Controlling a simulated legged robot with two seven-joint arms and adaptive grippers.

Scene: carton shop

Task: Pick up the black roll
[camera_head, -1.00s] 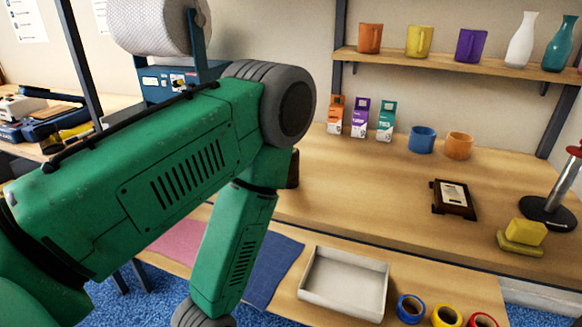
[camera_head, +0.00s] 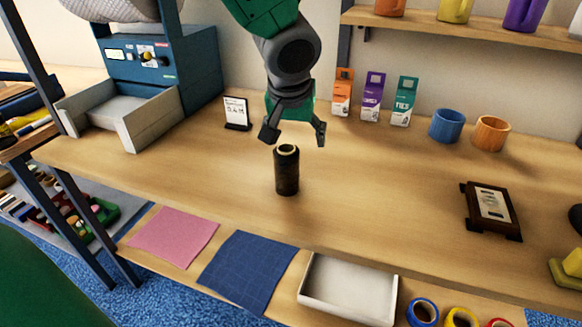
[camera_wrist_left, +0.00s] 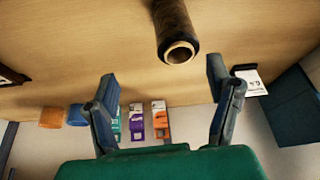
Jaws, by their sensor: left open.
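The black roll (camera_head: 286,172) stands upright on the wooden table in the head view, with a pale core showing at its top. It also shows in the left wrist view (camera_wrist_left: 174,30), at the upper middle, beyond the fingertips. My left gripper (camera_head: 294,138) is open and empty. In the head view its two fingers hang just above and behind the roll's top, spread to either side. In the left wrist view the open fingers (camera_wrist_left: 162,86) are apart from the roll, with nothing between them. My right gripper is not in view.
A small sign (camera_head: 236,113) and a blue machine (camera_head: 163,60) are at left. A framed stand (camera_head: 491,210) lies right. Table around the roll is clear.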

